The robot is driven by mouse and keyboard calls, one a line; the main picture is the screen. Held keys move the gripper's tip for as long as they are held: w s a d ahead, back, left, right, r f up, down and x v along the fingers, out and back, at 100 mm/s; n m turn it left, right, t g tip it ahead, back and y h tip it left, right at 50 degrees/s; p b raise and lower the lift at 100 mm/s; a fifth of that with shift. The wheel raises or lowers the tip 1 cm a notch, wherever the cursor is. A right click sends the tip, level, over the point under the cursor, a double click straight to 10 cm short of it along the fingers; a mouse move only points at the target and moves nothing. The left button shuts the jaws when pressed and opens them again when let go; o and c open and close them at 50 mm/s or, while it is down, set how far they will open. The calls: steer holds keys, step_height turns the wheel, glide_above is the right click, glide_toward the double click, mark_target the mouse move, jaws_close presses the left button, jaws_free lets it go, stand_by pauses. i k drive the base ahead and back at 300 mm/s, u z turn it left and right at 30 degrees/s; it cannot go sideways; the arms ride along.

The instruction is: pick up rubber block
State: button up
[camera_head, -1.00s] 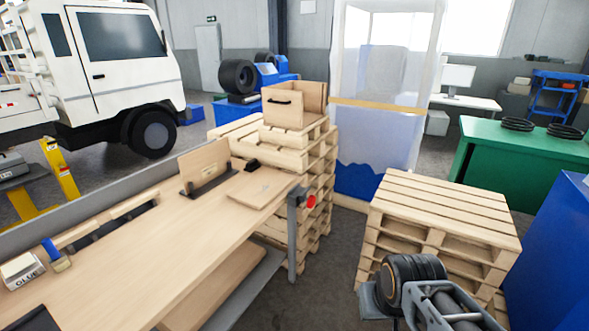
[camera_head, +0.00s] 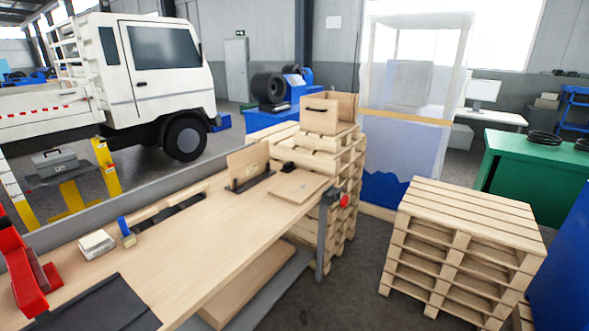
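A small black block (camera_head: 288,167) lies at the far end of the wooden workbench (camera_head: 215,245), near a flat wooden board (camera_head: 297,187). It may be the rubber block, but it is too small to make out its material. Nothing touches it from above. My gripper and arm are out of view.
A wooden panel (camera_head: 248,163) stands upright in a dark base left of the block. A red tool (camera_head: 25,275), white box (camera_head: 97,244) and dark mat (camera_head: 100,305) occupy the near bench. Another pallet stack (camera_head: 465,235) stands right, across open floor.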

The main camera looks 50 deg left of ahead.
mark_target(288, 167)
steer(key=u, duration=0.3)
steer(key=i, duration=1.65)
steer(key=u, duration=0.8)
steer(key=i, duration=1.3)
steer(key=u, duration=1.75)
steer(key=i, duration=0.85)
steer(key=u, duration=0.85)
